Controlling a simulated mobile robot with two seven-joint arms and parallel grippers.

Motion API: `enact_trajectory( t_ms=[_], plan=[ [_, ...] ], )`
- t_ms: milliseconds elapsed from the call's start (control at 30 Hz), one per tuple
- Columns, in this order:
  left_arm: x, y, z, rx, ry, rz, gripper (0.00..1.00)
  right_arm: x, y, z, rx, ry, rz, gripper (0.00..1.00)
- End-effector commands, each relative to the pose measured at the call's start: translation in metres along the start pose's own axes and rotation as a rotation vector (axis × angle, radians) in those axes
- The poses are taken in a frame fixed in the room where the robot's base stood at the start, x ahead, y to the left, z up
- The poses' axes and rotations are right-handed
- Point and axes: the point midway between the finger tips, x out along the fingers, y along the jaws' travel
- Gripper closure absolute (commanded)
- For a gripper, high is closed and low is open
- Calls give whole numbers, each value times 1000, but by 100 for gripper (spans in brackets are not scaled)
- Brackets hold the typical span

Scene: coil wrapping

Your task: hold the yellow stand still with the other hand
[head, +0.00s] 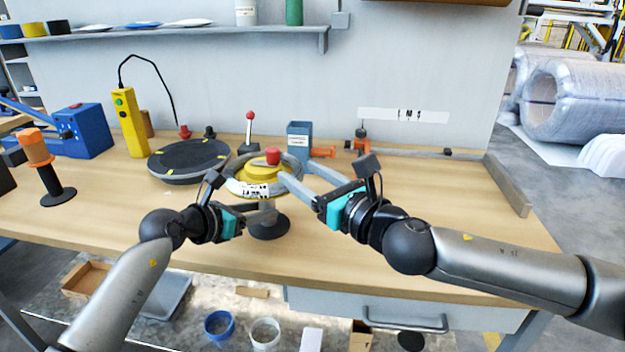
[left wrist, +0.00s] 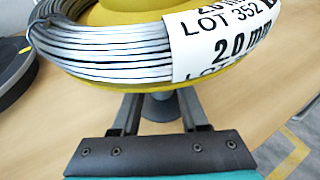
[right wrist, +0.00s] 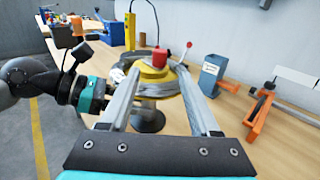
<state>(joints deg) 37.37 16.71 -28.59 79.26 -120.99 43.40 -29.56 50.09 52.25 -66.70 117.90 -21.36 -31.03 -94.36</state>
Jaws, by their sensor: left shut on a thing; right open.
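The yellow stand (head: 262,172) stands near the middle of the bench on a grey post (head: 268,213) and round dark base (head: 268,229), with a red knob on top. A grey wire coil (left wrist: 95,45) lies around its yellow top, with a white label (left wrist: 215,42) reading LOT 352 and 2.0 mm. My left gripper (head: 262,209) is shut on the post, below the coil; the post shows between its fingers in the left wrist view (left wrist: 160,108). My right gripper (head: 296,172) is open at the right side of the coil, its fingers spread and empty.
A black turntable (head: 188,160), a yellow control box (head: 128,122) and a blue machine (head: 87,130) stand left. A blue-grey holder (head: 299,136) and a red-knobbed lever (head: 249,128) stand behind the stand. The bench at right is clear up to an edge rail (head: 508,187).

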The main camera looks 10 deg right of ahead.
Motion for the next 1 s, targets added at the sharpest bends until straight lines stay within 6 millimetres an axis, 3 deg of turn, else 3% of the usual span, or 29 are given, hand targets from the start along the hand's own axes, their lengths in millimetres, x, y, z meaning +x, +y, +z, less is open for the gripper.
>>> enact_trajectory(
  t_ms=[200, 633, 667, 933, 1000],
  plan=[
    [0, 0, -1, 0, 2, -1, 100, -18, 0, -1, 2, 2, 0, 37],
    [0, 0, -1, 0, 2, -1, 100, -20, 0, 0, 1, 1, 0, 37],
    [0, 0, -1, 0, 2, -1, 54, -20, 0, 0, 1, 1, 0, 37],
    [0, 0, 0, 0, 1, -1, 23, -20, 0, 0, 1, 1, 0, 37],
    [0, 0, 0, 0, 1, -1, 21, -20, 0, 0, 1, 1, 0, 37]
  ],
)
